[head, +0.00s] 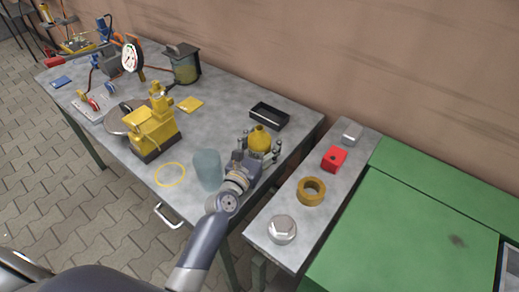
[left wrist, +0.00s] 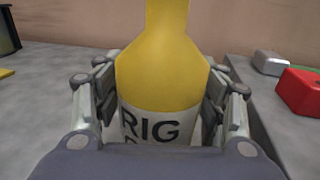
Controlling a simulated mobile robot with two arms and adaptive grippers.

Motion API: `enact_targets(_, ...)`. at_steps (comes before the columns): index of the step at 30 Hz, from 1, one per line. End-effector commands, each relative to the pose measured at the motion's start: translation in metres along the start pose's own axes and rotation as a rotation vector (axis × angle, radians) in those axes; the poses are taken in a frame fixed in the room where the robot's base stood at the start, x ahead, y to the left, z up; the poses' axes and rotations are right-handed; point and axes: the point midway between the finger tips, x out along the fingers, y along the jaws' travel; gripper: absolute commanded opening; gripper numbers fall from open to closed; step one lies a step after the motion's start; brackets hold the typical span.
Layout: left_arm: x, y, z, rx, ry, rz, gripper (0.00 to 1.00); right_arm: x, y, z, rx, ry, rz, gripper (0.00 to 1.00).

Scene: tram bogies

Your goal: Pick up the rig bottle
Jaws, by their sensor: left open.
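The rig bottle (left wrist: 165,75) is yellow with a white band lettered "RIG", and it stands upright between the fingers in the left wrist view. In the head view its yellow top (head: 260,139) shows near the right end of the grey table, and its lower part is hidden by my gripper. My left gripper (head: 258,154) is open around the bottle, with one finger on each side; it also shows in the left wrist view (left wrist: 160,105). I cannot tell whether a finger touches the bottle. My right gripper is not in view.
A bluish glass cylinder (head: 208,169) stands close left of my gripper. A black tray (head: 269,115) lies behind the bottle. A yellow machine (head: 152,130) stands further left. A narrow bench to the right holds a red block (head: 334,158), a brass ring (head: 312,191) and a hex nut (head: 282,229).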

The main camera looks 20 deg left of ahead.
Motion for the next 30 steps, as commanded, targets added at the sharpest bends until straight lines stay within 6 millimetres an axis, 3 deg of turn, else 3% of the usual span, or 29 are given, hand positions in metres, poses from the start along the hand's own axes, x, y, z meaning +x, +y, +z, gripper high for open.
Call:
enact_targets(4, 0.016, 0.0, 0.001, 0.0, -0.001, 0.0, 0.65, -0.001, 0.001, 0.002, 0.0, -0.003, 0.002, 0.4)
enact_targets(12, 0.018, 0.0, 0.0, 0.0, 0.0, 0.001, 0.65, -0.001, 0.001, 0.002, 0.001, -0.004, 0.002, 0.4)
enact_targets(19, 0.018, 0.0, 0.0, 0.0, 0.0, 0.001, 0.15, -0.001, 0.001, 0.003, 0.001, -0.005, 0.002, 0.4)
enact_targets(30, 0.018, 0.0, -0.001, 0.0, 0.001, 0.001, 0.03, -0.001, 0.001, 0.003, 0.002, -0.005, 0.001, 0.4)
